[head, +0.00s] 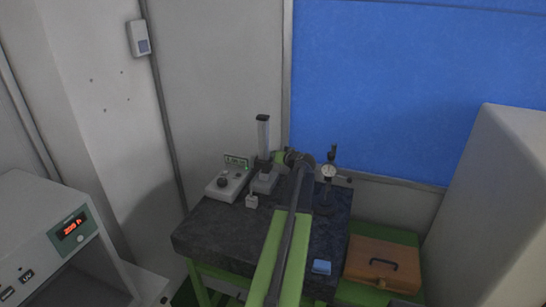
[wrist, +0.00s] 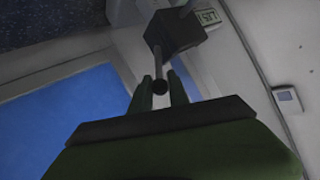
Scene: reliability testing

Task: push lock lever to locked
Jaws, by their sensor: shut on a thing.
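In the wrist view the lock lever (wrist: 160,86) is a thin dark rod with a round dark knob at its end. It runs out from a dark block (wrist: 178,32). My gripper (wrist: 161,88) has one finger on each side of the knob and is shut on it. In the head view my gripper (head: 281,157) is beside the upright column stand (head: 263,135) at the back of the dark bench top. The lever is too small and hidden to make out there, and I cannot tell its lock position.
On the dark bench (head: 215,238) stand a control box (head: 229,185) with a knob and green display, a small pale block (head: 252,201) and a dial gauge stand (head: 328,172). A blue item (head: 321,267) lies at the front. An orange case (head: 382,264) is at right.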

